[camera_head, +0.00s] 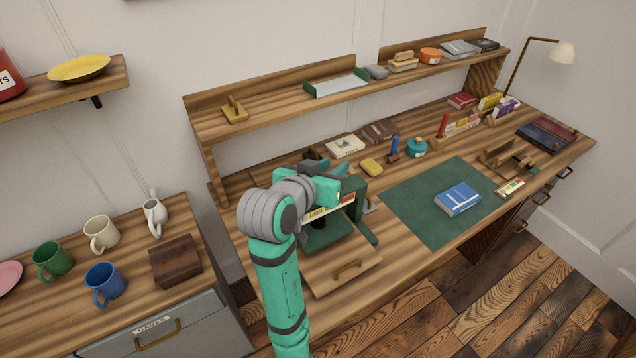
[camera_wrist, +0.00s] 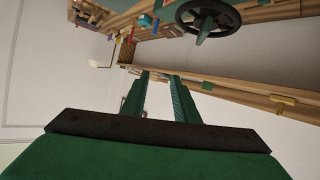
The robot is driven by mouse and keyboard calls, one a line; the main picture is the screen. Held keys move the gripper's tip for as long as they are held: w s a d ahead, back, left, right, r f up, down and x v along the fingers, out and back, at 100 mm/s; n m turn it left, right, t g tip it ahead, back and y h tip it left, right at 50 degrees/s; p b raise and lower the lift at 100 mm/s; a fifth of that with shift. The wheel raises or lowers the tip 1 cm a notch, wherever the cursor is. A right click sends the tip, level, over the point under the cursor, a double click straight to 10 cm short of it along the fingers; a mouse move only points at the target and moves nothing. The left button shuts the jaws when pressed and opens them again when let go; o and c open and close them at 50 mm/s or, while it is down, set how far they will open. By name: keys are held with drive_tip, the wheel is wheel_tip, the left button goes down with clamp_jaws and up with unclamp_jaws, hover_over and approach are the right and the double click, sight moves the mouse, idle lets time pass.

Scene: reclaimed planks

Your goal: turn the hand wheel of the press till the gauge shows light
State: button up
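The dark green press (camera_head: 325,238) stands at the left end of the workbench, partly hidden behind my arm. Its pale label strip (camera_head: 318,213) shows the word LIGHT and a red part; I cannot make out a pointer. In the head view my arm hides most of the wheel. My gripper (camera_wrist: 160,75) has its two teal fingers apart with nothing between them. In the head view my gripper (camera_head: 322,182) is over the press.
A shelf (camera_head: 280,97) runs along the back of the bench, above and behind the press. A green mat (camera_head: 415,215) with a blue book (camera_head: 458,199) lies to the right.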

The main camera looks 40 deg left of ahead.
drive_tip(key=w+d+r+m+g+h, duration=0.1)
drive_tip(key=w+d+r+g+h, duration=0.15)
drive_tip(key=w+r, duration=0.3)
drive_tip(key=s+a+f+n+g+y, duration=0.2)
drive_tip(key=s+a+f+g, duration=0.2)
drive_tip(key=s+a+g, duration=0.3)
drive_tip(key=x, duration=1.1)
drive_tip(key=shift+w+r, duration=0.15)
clamp_jaws()
